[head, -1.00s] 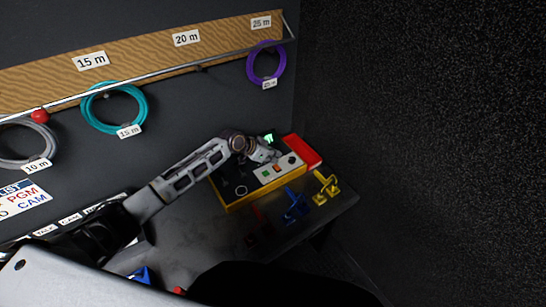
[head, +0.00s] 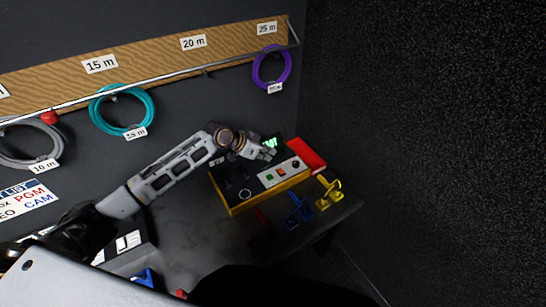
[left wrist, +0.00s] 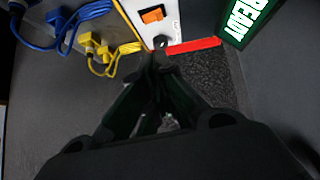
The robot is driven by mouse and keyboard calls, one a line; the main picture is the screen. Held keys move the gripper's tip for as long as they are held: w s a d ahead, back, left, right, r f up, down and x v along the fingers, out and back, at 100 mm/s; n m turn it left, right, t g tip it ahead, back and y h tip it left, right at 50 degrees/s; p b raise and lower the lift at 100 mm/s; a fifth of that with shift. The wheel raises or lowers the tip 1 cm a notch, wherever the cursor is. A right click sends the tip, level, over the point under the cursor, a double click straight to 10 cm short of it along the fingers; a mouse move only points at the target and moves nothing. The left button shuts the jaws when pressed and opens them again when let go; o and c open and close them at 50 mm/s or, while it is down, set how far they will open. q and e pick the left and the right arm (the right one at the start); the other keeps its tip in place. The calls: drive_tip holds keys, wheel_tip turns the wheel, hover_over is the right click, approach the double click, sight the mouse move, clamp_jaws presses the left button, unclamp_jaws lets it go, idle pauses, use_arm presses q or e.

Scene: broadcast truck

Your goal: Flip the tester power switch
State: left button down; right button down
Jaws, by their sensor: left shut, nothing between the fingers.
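The tester (head: 232,209) is a yellow box with a dark top on the table. Its pale panel (head: 285,173) carries an orange switch (head: 281,171), a green button (head: 268,177) and a black knob (head: 295,163). My left gripper (head: 270,154) is shut and empty, above the tester's far side between the panel and the lit green display (head: 270,142). In the left wrist view the orange rocker switch (left wrist: 152,15) and black knob (left wrist: 161,42) show beyond the fingertips (left wrist: 163,64). The display (left wrist: 245,20) reads READY. My right gripper is out of view.
Coiled cables, including a purple one (head: 271,68), hang on the wall behind. A dark wall closes the right side.

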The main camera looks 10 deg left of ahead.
use_arm(q)
drive_tip(key=shift+v, duration=1.1)
drive_tip(key=a+b, duration=0.1)
drive_tip(key=b, duration=0.2)
drive_tip(key=shift+r+h, duration=0.1)
drive_tip(key=shift+h, duration=0.2)
drive_tip(key=shift+d, duration=0.1)
